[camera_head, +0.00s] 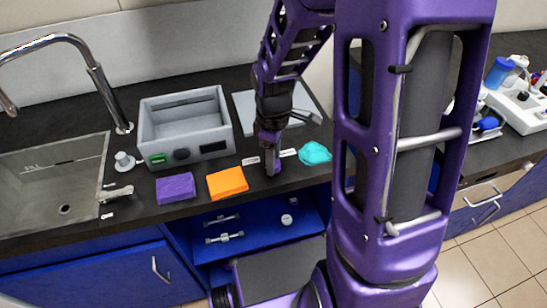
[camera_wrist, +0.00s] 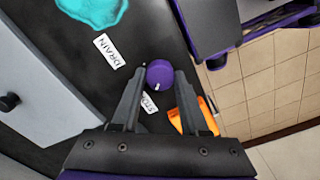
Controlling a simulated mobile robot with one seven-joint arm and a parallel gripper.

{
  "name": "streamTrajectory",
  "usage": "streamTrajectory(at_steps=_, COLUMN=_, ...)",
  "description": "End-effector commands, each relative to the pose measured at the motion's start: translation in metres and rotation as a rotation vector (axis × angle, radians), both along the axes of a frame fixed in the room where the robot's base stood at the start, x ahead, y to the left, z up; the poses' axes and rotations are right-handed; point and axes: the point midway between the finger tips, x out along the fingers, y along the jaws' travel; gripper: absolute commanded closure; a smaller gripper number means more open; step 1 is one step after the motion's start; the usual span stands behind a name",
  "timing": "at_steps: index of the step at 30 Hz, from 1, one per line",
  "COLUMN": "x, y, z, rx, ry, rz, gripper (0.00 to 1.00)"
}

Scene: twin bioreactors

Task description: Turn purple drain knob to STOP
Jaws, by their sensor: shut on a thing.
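The purple drain knob (camera_wrist: 159,74) is round and sits on the dark counter. A small white mark on it faces the lower edge of the wrist view, roughly toward the STOP label (camera_wrist: 149,102). The DRAIN label (camera_wrist: 106,51) lies up and to the left of the knob. My gripper (camera_wrist: 160,80) has one finger on each side of the knob and is shut on it. The STOP label is partly hidden by a finger. In the head view my gripper (camera_head: 271,166) points down at the counter's front, hiding the knob.
An orange sponge (camera_head: 227,183) and a purple sponge (camera_head: 176,188) lie left of my gripper; a teal cloth (camera_head: 315,153) lies right. A grey box-shaped device (camera_head: 185,125) and a sink (camera_head: 55,180) are further left. An open blue shelf (camera_head: 265,232) is below.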

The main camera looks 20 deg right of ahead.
Motion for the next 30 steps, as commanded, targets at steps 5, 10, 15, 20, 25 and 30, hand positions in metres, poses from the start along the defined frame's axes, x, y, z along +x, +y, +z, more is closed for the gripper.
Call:
streamTrajectory(at_steps=5, x=0.0, y=0.0, z=0.0, rx=-0.001, ry=-0.001, rz=0.002, gripper=0.29)
streamTrajectory(at_steps=10, x=0.0, y=0.0, z=0.0, rx=-0.001, ry=-0.001, rz=0.001, gripper=0.26)
streamTrajectory(at_steps=15, x=0.0, y=0.0, z=0.002, rx=-0.001, ry=-0.001, rz=0.0, gripper=0.26)
streamTrajectory(at_steps=20, x=0.001, y=0.0, z=0.021, rx=-0.001, ry=-0.004, rz=0.0, gripper=0.26)
streamTrajectory(at_steps=25, x=0.001, y=0.0, z=0.06, rx=-0.001, ry=-0.007, rz=-0.001, gripper=0.26)
streamTrajectory(at_steps=30, x=0.001, y=0.0, z=0.102, rx=-0.001, ry=-0.008, rz=0.0, gripper=0.26)
